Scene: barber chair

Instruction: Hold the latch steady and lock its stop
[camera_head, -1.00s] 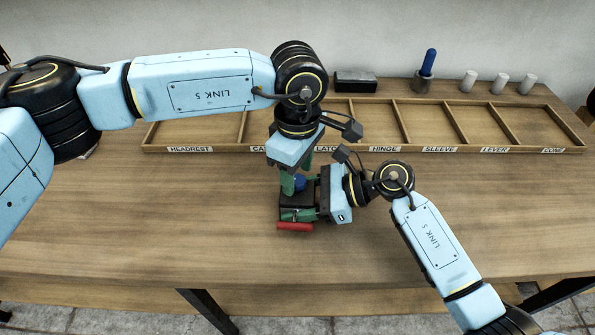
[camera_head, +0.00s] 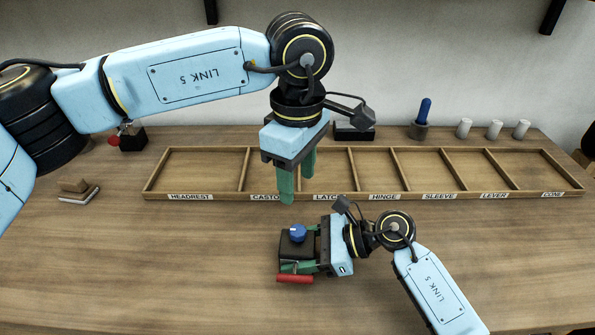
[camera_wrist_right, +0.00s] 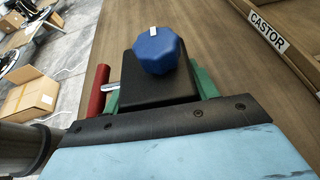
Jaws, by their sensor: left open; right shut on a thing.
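The latch is a black block (camera_head: 297,246) on the table with a blue knob (camera_head: 297,232) on top and a red bar handle (camera_head: 295,279) at its near side. My right gripper (camera_head: 298,262) is shut on the black block from the right, its green fingers along the block's sides. In the right wrist view the block (camera_wrist_right: 158,82), the faceted blue knob (camera_wrist_right: 156,50) with a white mark, and the red handle (camera_wrist_right: 98,90) on a metal pin show clearly. My left gripper (camera_head: 298,190) is open and empty, raised above and behind the latch, clear of the knob.
A wooden tray (camera_head: 250,196) with labelled, empty-looking compartments lies behind the latch. Behind it stand a blue-handled tool in a holder (camera_head: 420,125), several white cylinders (camera_head: 494,130) and a dark box (camera_head: 352,133). A brush (camera_head: 78,191) lies at left. The table's front is clear.

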